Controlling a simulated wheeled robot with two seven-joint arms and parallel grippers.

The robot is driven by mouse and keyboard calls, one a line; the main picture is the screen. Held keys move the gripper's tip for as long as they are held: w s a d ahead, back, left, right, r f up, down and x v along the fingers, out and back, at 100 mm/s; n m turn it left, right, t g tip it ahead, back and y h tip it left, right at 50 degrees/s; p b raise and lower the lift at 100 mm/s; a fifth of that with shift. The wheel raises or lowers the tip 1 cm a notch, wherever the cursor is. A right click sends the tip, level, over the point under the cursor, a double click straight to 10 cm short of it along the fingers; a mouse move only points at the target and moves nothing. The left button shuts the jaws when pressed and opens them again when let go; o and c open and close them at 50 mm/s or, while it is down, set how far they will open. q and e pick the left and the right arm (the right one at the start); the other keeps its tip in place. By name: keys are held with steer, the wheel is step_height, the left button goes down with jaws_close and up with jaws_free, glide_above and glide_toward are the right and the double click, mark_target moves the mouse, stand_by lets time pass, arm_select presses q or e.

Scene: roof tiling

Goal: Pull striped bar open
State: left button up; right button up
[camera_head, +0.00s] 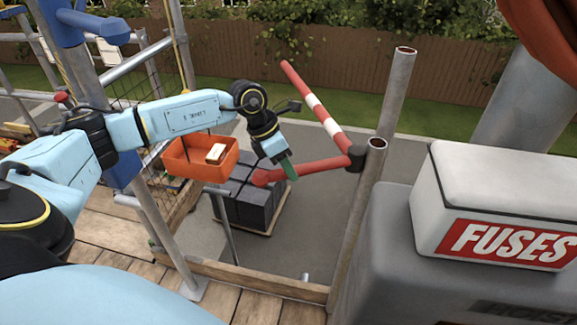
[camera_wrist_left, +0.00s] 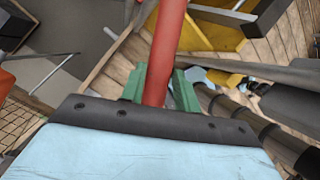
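The striped bar is a red and white gate of two arms meeting at a dark hinge on a grey post. Its upper striped arm (camera_head: 315,105) slants up and away to the left; its lower red arm (camera_head: 322,167) reaches left from the hinge. My left gripper (camera_head: 290,170) points down at the lower arm, its green finger in front of it. In the left wrist view, the red bar (camera_wrist_left: 163,60) passes between the two green fingers, which appear to touch it on both sides. My right gripper is not in view.
An orange tray (camera_head: 178,160) with a small box (camera_head: 216,153) stands left of the gripper. Dark stacked blocks (camera_head: 250,205) sit on a pallet below. Grey posts, a white FUSES box (camera_head: 495,200) and the wooden deck edge (camera_head: 255,280) bound the opening.

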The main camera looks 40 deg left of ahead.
arm_select(q)
steer(key=shift+o, duration=1.1)
steer(key=shift+w+d+f, duration=0.1)
steer(key=shift+d, duration=0.05)
steer(key=shift+o, duration=0.6)
steer(key=v, duration=1.3)
steer(key=shift+r+b, duration=0.2)
steer(key=shift+b, duration=0.1)
